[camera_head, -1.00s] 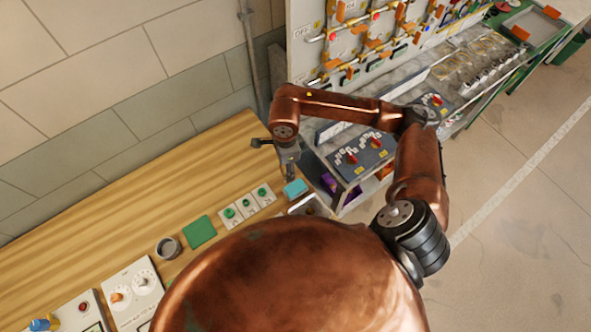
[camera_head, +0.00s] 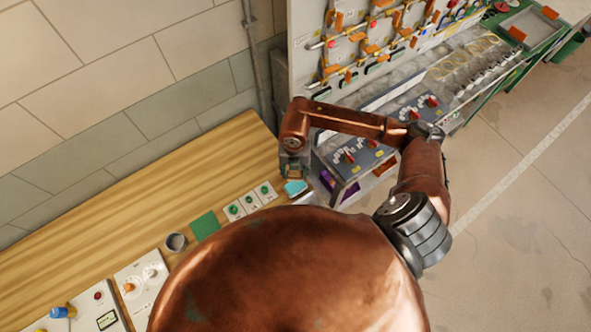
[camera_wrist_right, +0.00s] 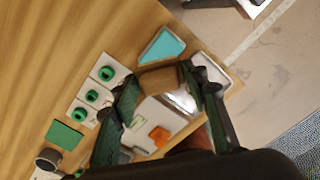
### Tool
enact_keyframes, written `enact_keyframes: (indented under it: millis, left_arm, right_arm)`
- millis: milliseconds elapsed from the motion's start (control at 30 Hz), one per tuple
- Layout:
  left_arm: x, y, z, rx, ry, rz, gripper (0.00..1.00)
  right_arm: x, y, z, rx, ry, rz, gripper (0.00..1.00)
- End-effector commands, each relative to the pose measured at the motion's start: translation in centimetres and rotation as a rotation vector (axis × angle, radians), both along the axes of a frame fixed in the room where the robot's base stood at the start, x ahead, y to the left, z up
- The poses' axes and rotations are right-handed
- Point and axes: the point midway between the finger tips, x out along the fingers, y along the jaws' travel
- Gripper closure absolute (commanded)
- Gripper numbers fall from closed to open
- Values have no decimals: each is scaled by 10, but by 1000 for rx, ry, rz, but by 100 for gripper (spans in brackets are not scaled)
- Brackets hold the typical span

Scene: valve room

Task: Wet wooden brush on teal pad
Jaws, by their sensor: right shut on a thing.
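The teal pad (camera_head: 296,187) lies on the wooden bench near its right end, and it also shows in the wrist view (camera_wrist_right: 162,45). In the wrist view my right gripper (camera_wrist_right: 160,82) is shut on a brown block, seemingly the wooden brush (camera_wrist_right: 158,77). The brush shows just below the pad's lower edge in that view; I cannot tell whether they touch. Its bristles are hidden. My left gripper is out of view.
Several white tiles with green knobs (camera_head: 248,202) stand left of the pad. A dark green square (camera_head: 205,226) and a grey cup (camera_head: 176,242) are farther left. A sloped panel with red knobs (camera_head: 348,155) stands to the right. The back of the bench (camera_head: 150,195) is clear.

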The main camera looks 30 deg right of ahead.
Motion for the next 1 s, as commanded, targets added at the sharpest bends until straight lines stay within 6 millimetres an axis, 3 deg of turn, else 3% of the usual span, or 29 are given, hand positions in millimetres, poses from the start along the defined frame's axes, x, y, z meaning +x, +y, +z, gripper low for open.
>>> enact_keyframes:
  millis: [133, 367, 1000]
  left_arm:
    - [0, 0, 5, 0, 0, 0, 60]
    - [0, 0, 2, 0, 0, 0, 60]
    - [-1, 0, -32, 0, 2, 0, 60]
  right_arm:
    - [-2, -1, 1, -1, 1, -124, 78]
    - [-3, -1, -5, -1, 1, -171, 78]
    - [-3, -1, -59, -1, 1, -167, 78]
